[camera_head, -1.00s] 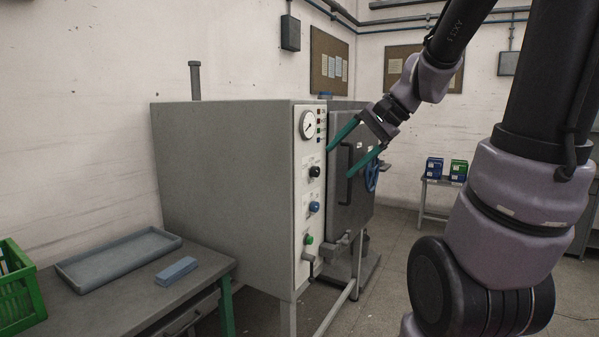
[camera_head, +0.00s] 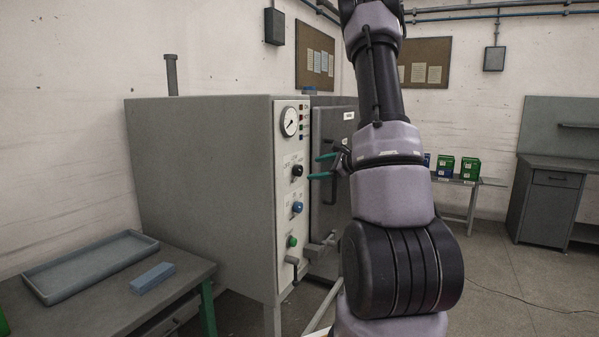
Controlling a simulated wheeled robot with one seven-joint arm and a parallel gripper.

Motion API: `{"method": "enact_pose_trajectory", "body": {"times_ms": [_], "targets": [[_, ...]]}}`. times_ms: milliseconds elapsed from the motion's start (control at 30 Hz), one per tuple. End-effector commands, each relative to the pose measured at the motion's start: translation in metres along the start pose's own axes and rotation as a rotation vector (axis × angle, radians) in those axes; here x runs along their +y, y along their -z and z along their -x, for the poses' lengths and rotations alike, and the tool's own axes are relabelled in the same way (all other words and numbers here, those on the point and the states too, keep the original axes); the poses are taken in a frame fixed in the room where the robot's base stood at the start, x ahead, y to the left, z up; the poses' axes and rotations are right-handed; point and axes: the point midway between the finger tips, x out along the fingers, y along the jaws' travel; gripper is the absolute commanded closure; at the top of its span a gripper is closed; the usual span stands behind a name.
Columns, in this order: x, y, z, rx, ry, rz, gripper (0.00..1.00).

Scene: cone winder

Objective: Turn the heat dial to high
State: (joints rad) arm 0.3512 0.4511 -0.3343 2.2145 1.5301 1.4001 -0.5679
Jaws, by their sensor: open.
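The grey machine cabinet (camera_head: 200,190) has a pale control panel (camera_head: 282,265) on its front. A black knob (camera_head: 297,170) sits below the round gauge, and a blue knob (camera_head: 297,207) sits below the black one. Their labels are too small to read, so I cannot tell which is the heat dial or its setting. My gripper (camera_head: 312,167), with teal fingers, is open and empty. In the picture its fingertips are just right of the black knob, pointing left at about its height. I see no contact. My arm hides the gripper's base and part of the machine door.
A table (camera_head: 190,268) with a tray (camera_head: 90,264) and blue block (camera_head: 153,277) stands left. Floor at right is mostly clear.

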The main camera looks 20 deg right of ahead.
Motion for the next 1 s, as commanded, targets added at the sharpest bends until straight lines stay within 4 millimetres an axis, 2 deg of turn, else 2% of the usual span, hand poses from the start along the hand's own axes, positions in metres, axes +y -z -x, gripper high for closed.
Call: {"method": "enact_pose_trajectory", "body": {"times_ms": [33, 200, 400, 800, 967, 1000], "targets": [[0.001, -0.001, -0.011, -0.003, -0.004, 0.001, 0.19], [0.001, -0.001, -0.044, -0.003, -0.005, 0.001, 0.19], [0.001, -0.001, -0.068, -0.002, -0.003, 0.002, 0.19], [0.0, -0.001, -0.076, -0.001, -0.001, 0.001, 0.19], [0.0, -0.001, -0.076, -0.001, -0.002, 0.001, 0.8], [0.0, -0.001, -0.076, -0.001, -0.002, 0.001, 0.95]]}}
